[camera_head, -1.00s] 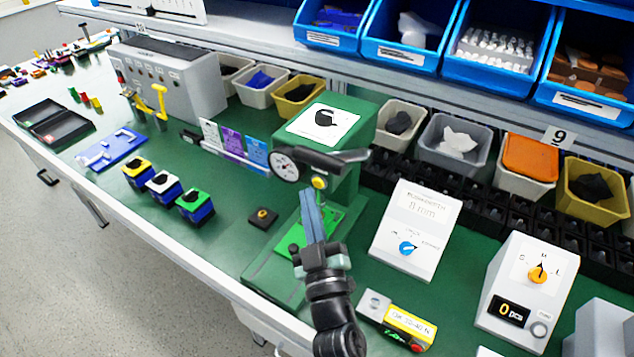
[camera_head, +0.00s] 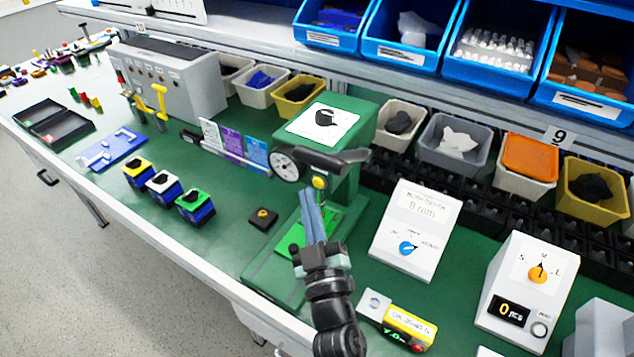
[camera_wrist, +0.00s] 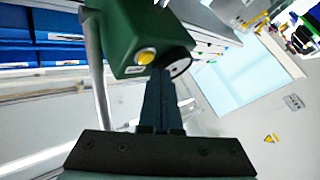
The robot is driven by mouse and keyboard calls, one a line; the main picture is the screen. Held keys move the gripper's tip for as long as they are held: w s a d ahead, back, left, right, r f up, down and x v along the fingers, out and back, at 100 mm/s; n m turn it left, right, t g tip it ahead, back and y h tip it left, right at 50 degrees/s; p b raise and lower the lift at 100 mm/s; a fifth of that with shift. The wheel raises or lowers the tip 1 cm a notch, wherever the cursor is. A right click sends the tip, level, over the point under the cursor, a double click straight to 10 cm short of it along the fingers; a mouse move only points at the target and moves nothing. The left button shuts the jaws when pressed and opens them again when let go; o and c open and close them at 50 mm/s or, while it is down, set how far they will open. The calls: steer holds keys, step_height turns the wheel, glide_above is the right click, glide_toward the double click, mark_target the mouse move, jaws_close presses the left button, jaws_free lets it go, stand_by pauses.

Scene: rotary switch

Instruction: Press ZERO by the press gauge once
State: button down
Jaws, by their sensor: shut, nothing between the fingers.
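The green press (camera_head: 345,125) stands mid-bench, with a white-faced round gauge (camera_head: 285,164) on its left side. A yellow round button (camera_head: 319,182) sits on the press head just right of and below the gauge. In the wrist view the yellow button (camera_wrist: 147,56) shows on the green head, with the gauge (camera_wrist: 179,66) partly hidden beside it. No ZERO lettering is readable. My gripper (camera_head: 308,191) is shut and empty, its fingertips just below the yellow button. In the wrist view the fingertips (camera_wrist: 161,72) are close to it; I cannot tell whether they touch.
A dark lever (camera_head: 335,160) crosses the press head above my fingers. A small black box with a yellow button (camera_head: 263,217) lies left of the press. White selector boxes (camera_head: 415,228) (camera_head: 525,285) and a yellow tester (camera_head: 408,325) stand to the right.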

steer(key=shift+w+d, duration=0.1)
stand_by(0.5)
steer(key=shift+w+d, duration=0.15)
steer(key=shift+w, duration=0.1)
steer(key=shift+w+d, duration=0.25)
steer(key=shift+w, duration=0.1)
stand_by(0.7)
steer(key=shift+s, duration=0.1)
steer(key=shift+s+a+p, duration=0.3)
steer(key=shift+s+a, duration=0.15)
steer(key=shift+s, duration=0.15)
stand_by(0.3)
steer(key=s+a, duration=0.1)
steer(key=s, duration=0.1)
steer(key=s+a, duration=0.2)
steer(key=shift+b, duration=0.35)
stand_by(0.7)
